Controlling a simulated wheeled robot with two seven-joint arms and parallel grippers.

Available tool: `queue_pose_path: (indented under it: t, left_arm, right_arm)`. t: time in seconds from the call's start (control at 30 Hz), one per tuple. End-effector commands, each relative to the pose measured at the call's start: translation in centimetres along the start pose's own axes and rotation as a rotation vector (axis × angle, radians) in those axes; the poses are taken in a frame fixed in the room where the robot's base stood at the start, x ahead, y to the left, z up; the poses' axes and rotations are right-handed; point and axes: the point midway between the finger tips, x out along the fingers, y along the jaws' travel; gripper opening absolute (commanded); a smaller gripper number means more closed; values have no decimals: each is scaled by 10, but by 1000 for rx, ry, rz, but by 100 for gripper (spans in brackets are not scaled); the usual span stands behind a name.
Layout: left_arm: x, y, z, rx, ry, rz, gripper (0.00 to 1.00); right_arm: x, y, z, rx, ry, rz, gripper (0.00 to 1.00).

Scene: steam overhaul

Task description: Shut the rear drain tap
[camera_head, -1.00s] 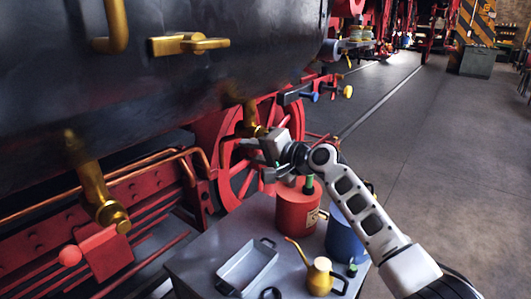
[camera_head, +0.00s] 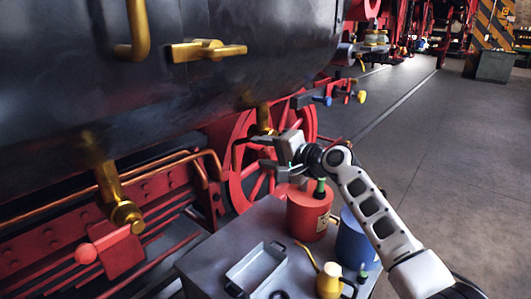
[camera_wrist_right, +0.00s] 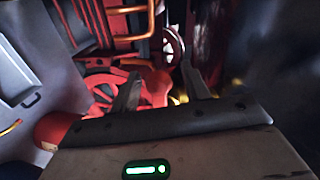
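The brass drain tap (camera_head: 264,118) nearer the red wheel hangs under the dark cylinder, its lower part partly hidden by my right gripper. My right gripper (camera_head: 252,153) is open, its two fingers apart just below and in front of this tap. The right wrist view shows the open fingers (camera_wrist_right: 160,78) with a red piece (camera_wrist_right: 155,88) and a bit of yellow brass (camera_wrist_right: 180,98) beyond them. I cannot tell whether they touch. Another brass tap (camera_head: 115,190) hangs nearer me at the left, with a red ball-ended lever (camera_head: 87,253). My left gripper is out of view.
A grey table (camera_head: 205,262) stands below my right arm. The red spoked wheel (camera_head: 240,190) is behind the gripper. Floor at right is open.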

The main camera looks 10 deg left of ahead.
Motion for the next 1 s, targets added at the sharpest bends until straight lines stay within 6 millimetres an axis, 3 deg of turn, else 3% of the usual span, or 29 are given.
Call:
queue_pose_path:
  t: [0.27, 0.8, 1.0]
  left_arm:
    - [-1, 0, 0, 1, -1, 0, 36]
    - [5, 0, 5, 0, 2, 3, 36]
    - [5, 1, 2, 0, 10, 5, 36]
  right_arm:
    - [-15, 0, -1, -2, 2, -1, 47]
    - [-129, 2, 0, -2, 3, 1, 47]
    - [-154, 1, 0, 0, 0, 1, 47]
